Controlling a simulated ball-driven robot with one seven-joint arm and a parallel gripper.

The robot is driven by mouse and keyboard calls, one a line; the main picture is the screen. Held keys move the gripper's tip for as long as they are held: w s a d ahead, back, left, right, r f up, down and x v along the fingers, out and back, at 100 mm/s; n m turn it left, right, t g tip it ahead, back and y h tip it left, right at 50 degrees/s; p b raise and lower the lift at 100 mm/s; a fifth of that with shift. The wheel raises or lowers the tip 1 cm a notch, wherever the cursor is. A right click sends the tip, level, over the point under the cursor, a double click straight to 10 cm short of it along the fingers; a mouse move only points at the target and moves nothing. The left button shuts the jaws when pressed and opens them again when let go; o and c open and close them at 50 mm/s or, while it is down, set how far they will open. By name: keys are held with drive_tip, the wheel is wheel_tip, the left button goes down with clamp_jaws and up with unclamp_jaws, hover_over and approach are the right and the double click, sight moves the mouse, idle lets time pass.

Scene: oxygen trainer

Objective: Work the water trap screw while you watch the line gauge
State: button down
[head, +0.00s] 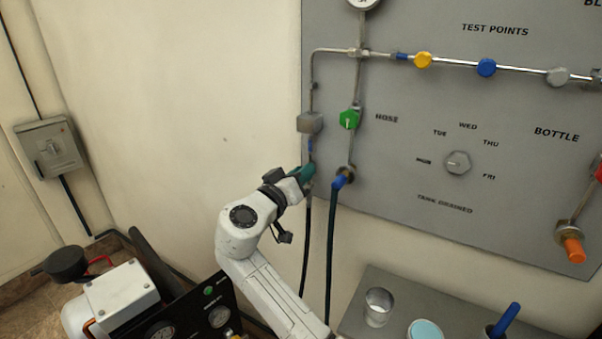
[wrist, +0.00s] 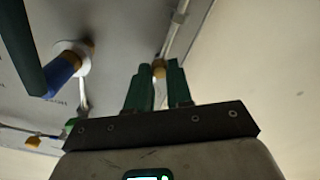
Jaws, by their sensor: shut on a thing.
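The water trap appears to be the grey block (head: 310,122) on the left pipe of the panel, with a thin stem running down from it. My gripper (head: 306,174) is at the lower end of that stem in the head view and hides what it holds. In the wrist view my gripper (wrist: 158,68) has its two green fingers shut on a small brass piece, the water trap screw (wrist: 159,69), at the end of a thin pipe. The line gauge (head: 363,3) is cut off by the top edge of the head view, so its reading cannot be told.
A green valve knob (head: 349,118) and a blue hose fitting (head: 341,180) are close to the right of my gripper. Dark hoses hang below. A shelf (head: 400,293) with a metal cup (head: 378,306) is at lower right.

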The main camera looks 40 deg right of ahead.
drive_tip(key=n+p, duration=0.1)
drive_tip(key=n, duration=0.4)
drive_tip(key=shift+p, duration=0.4)
idle(0.3)
drive_tip(key=c, duration=1)
unclamp_jaws()
drive_tip(key=shift+a, duration=0.15)
drive_tip(key=b+v, duration=0.1)
drive_tip(key=v, duration=0.9)
drive_tip(key=shift+a+b, duration=0.3)
drive_tip(key=shift+b, duration=0.05)
